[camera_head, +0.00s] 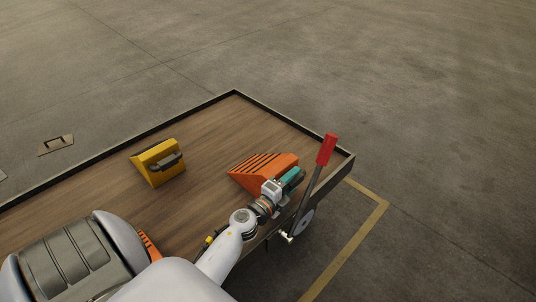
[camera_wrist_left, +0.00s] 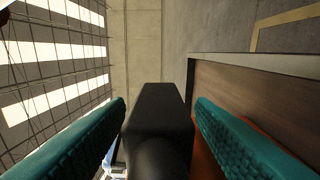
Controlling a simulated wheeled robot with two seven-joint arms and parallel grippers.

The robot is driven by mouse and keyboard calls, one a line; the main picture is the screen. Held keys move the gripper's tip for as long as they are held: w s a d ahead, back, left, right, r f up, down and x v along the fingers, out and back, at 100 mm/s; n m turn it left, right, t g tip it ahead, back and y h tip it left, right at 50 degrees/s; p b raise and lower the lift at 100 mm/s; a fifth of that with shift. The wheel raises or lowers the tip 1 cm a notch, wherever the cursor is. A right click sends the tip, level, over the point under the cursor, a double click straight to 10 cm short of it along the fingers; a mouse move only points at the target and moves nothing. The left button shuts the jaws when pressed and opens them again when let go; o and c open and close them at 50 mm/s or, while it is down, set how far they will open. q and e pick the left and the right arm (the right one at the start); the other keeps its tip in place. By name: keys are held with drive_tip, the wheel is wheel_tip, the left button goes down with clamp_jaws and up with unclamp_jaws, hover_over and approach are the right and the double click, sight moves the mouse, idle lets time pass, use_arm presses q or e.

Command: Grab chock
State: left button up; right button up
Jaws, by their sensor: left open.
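An orange chock (camera_head: 258,170) with dark ridges on its slope lies on the wooden bed of a cart. My left gripper (camera_head: 292,181), with teal fingers, is at the chock's right side and covers part of it. In the left wrist view my left gripper (camera_wrist_left: 160,115) is open. A black bar, seemingly the chock's handle (camera_wrist_left: 160,110), stands between the fingers, close to the right one. A strip of the orange chock (camera_wrist_left: 204,158) shows behind the right finger. A yellow chock (camera_head: 151,158) with a dark handle sits farther left. My right gripper is not seen.
The cart bed (camera_head: 205,140) has a raised dark rim. A lever with a red grip (camera_head: 326,149) rises at the cart's right edge, close to my left gripper. Another orange piece (camera_head: 149,245) is partly hidden behind my body. The bed between the chocks is clear.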

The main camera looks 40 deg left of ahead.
use_arm(q)
drive_tip(key=shift+w, duration=0.3)
clamp_jaws()
idle(1.1)
drive_tip(key=shift+r, duration=0.1)
